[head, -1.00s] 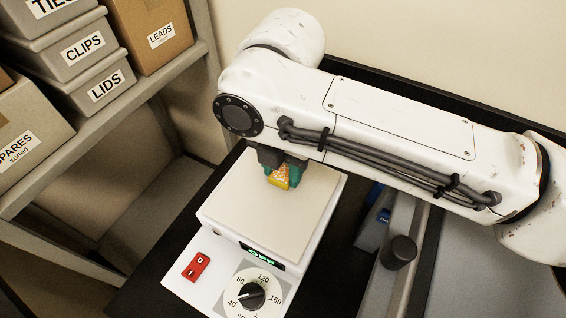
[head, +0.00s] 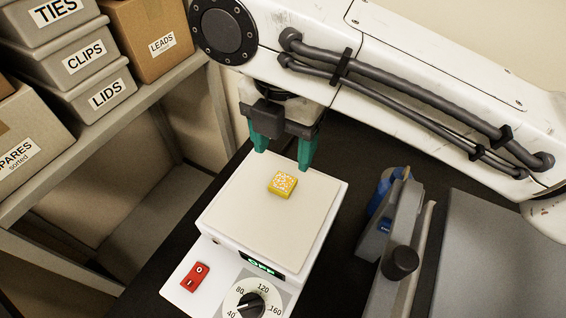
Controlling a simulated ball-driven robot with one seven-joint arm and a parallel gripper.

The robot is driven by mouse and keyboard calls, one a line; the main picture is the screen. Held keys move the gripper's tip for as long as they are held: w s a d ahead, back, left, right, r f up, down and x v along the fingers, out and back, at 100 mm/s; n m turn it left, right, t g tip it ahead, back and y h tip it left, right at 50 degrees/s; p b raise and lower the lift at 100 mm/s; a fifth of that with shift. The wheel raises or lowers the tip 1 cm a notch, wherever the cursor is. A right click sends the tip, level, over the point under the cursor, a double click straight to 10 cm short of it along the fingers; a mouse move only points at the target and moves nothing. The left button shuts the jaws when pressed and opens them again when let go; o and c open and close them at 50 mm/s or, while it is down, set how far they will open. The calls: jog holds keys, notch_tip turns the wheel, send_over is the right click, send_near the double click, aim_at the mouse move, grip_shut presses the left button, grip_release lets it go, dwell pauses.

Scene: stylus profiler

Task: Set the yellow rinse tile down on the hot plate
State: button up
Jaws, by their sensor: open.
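The yellow rinse tile (head: 282,185) lies flat on the pale top of the hot plate (head: 238,217), a little above the middle of it in the head view. It has a white pattern on its upper face. My gripper (head: 283,160) is open and empty, with its two green fingers raised above and behind the tile, apart from it. The hot plate's display reads OFF in green.
A red switch (head: 195,276) and a dial (head: 251,304) sit on the hot plate's front. A grey device with a black knob (head: 401,262) stands at right. Shelves with labelled boxes (head: 87,52) are at left.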

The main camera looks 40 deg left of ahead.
jog(key=shift+r, duration=2.25)
